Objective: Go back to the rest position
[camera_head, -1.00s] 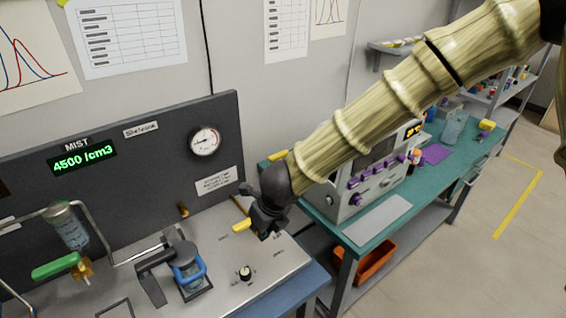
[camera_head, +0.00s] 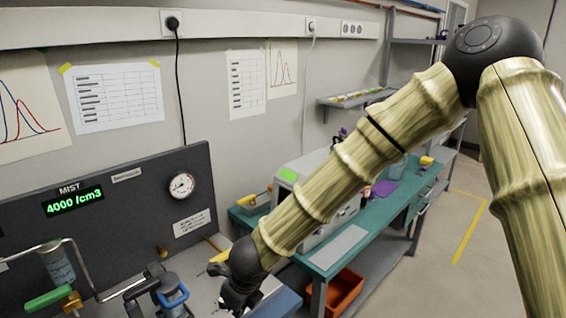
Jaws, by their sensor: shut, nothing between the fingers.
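My gripper (camera_head: 238,300) is at the lower middle of the head view, at the end of my bamboo-like arm. It is dark and shut, with nothing seen in it. It is over the right end of the grey bench top, to the right of the blue-handled clamp device (camera_head: 172,297). The arm reaches down to it from the upper right. How far the fingertips are above the bench top cannot be told.
The dark panel (camera_head: 120,225) with a green MIST display reading 4000 /cm3 (camera_head: 75,203) and a round gauge (camera_head: 182,186) stands behind the bench. A green-handled valve (camera_head: 48,299) is at lower left. A teal table (camera_head: 385,225) with an orange bin (camera_head: 344,291) below stands right.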

